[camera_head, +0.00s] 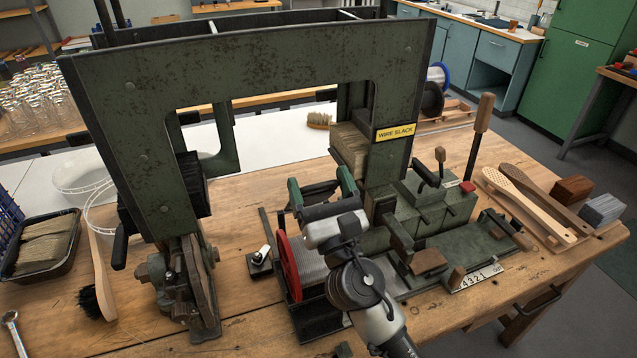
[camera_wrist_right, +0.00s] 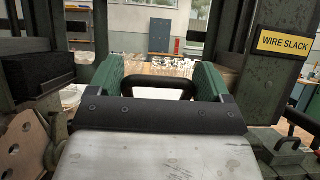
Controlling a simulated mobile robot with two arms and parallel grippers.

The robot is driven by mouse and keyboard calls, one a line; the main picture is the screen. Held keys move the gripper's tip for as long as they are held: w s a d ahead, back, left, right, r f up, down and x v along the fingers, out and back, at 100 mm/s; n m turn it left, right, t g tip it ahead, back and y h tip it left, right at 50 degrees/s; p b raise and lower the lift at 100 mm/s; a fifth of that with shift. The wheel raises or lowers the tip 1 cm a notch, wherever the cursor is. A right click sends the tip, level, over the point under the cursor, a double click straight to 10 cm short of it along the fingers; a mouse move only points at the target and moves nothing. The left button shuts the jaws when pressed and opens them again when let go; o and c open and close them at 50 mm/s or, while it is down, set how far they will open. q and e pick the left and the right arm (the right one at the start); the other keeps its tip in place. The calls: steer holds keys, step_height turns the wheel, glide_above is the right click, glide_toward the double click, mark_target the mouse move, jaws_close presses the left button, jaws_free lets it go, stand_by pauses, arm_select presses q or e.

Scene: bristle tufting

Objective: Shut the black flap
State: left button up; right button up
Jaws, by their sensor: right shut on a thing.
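My right gripper (camera_head: 320,188) reaches in from the front, over the machine's bed in the middle of the bench. Its two green fingers stand apart, one at each end of a black handle (camera_wrist_right: 157,82), and are shut on it. The handle, seemingly the black flap's, is an arch between the fingers in the right wrist view (camera_wrist_right: 158,90). The flap's panel is hidden behind my gripper's body, so its angle cannot be told. My left gripper is out of view.
A green press frame (camera_head: 250,65) with a yellow "WIRE SLACK" label (camera_head: 395,132) rises around the work spot. A lever (camera_head: 480,130) stands at the right. Brushes and a black tray (camera_head: 70,262) lie left.

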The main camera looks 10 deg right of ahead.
steer(key=shift+f, duration=0.25)
steer(key=o, duration=0.9)
steer(key=shift+c, duration=0.2)
steer(key=shift+o, duration=0.6)
steer(key=shift+w+d, duration=0.1)
steer(key=b+v, duration=0.4)
steer(key=v, duration=0.6)
steer(key=shift+s, duration=0.35)
steer(key=shift+d+f, duration=0.1)
